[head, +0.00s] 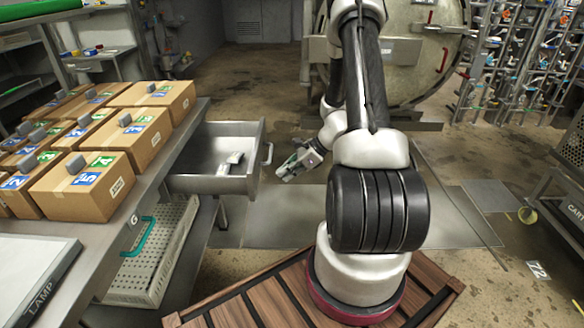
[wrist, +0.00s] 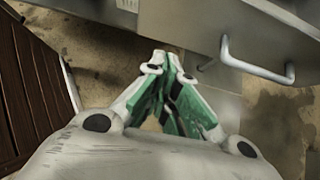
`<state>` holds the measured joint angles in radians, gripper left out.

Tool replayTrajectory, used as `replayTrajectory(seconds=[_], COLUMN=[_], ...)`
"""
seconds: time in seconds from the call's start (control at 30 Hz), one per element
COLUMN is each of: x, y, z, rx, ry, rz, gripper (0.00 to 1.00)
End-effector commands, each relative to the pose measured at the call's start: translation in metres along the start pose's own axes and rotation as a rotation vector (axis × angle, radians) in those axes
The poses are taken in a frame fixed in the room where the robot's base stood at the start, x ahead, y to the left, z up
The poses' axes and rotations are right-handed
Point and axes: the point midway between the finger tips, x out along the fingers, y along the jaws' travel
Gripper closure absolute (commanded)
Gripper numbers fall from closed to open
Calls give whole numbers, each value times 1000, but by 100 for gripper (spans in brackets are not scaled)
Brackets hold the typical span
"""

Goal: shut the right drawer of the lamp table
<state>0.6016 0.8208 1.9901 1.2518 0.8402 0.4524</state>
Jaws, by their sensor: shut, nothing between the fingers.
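The right drawer (head: 208,186) of the lamp table (head: 165,168) is pulled out at the table's far end. It is a grey metal drawer with a pale object lying inside. Its bar handle (head: 268,154) is on the front panel, facing my arm. In the wrist view the handle (wrist: 256,70) shows at the upper right, on the drawer's grey front. My gripper (head: 280,176) is just right of the drawer front and a little lower in the picture. Its green-padded fingers (wrist: 171,62) are together and empty, apart from the handle in the wrist view.
Several cardboard boxes (head: 92,187) with numbered labels stand on the table. A pale crate (head: 150,262) sits on a shelf below. A slatted wooden platform (head: 262,300) is under my arm's base. A large round autoclave (head: 425,50) stands behind. Floor right of the drawer is open.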

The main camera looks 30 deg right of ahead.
Motion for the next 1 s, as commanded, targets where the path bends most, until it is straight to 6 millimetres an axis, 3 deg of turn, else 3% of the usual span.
replayTrajectory(seconds=[0.2,0.4,1.0], x=[44,61,69], y=[1,1,0], z=[4,23,31], rx=[-4,-4,-3], ry=[1,0,0], rz=[3,2,1], gripper=[100,100,100])
